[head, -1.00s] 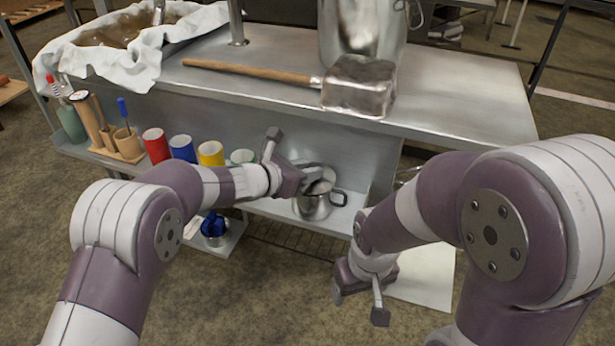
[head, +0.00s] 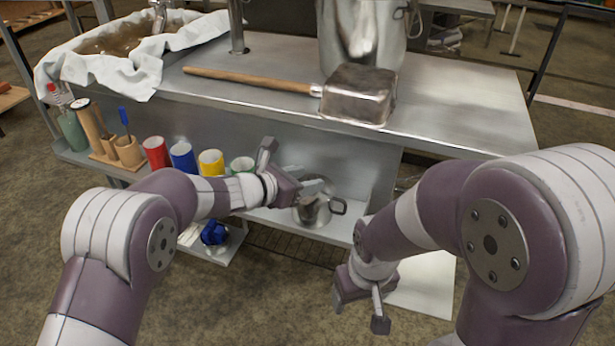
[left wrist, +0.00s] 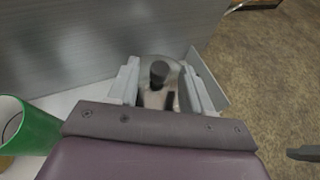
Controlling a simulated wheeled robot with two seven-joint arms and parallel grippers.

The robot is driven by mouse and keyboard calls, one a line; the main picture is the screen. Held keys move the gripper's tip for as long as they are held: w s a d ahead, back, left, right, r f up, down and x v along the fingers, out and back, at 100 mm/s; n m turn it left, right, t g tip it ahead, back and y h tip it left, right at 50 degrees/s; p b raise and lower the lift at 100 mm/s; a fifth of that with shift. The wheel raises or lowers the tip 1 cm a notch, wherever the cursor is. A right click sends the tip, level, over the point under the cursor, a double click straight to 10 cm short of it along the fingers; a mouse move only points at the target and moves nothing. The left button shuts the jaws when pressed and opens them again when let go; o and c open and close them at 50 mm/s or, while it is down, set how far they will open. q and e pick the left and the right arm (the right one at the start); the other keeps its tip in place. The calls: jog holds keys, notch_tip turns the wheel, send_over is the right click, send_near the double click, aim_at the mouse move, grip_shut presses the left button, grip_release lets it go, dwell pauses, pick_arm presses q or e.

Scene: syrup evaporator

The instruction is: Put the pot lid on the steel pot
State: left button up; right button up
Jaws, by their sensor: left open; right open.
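The steel pot (head: 312,215) stands on the lower shelf, its dark handle to the right. The grey pot lid (left wrist: 150,62) shows in the left wrist view with its dark knob (left wrist: 159,72) up. The lid appears to be at the pot's top, but I cannot tell whether it sits flat. My left gripper (head: 292,170) is open over the pot, and in the left wrist view its fingers (left wrist: 162,88) stand on either side of the knob, apart from it. It partly hides lid and pot in the head view. My right gripper (head: 360,308) is open and empty, low at right.
Red (head: 156,153), blue (head: 183,157), yellow (head: 211,162) and green (head: 242,165) cups line the shelf left of the pot. The steel worktop (head: 450,100) overhangs behind, bearing a long-handled block-shaped tool (head: 357,94). A small side shelf (head: 228,249) holds a blue item.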

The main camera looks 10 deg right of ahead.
pick_arm(q)
jog(key=p+v, duration=0.3)
jog(key=v, duration=0.7)
jog(key=a+f+n+t+y, duration=0.25)
jog(key=a+n+y, duration=0.55)
jog(key=a+n, duration=1)
jog(key=s+a+f+n+g+y, duration=0.1)
jog(key=s+a+f+n+g, duration=0.1)
jog(key=s+n, duration=0.5)
jog(key=s+a+f+n+g+y, duration=0.1)
jog(key=s+a+n+g, duration=0.1)
jog(key=s+n, duration=0.5)
jog(key=s+a+f+n+g+y, duration=0.1)
jog(key=s+n+g, duration=0.3)
jog(key=n, duration=1.2)
jog(key=s+a+f, duration=0.1)
jog(key=s, duration=0.2)
jog(key=shift+a+f+y, duration=0.3)
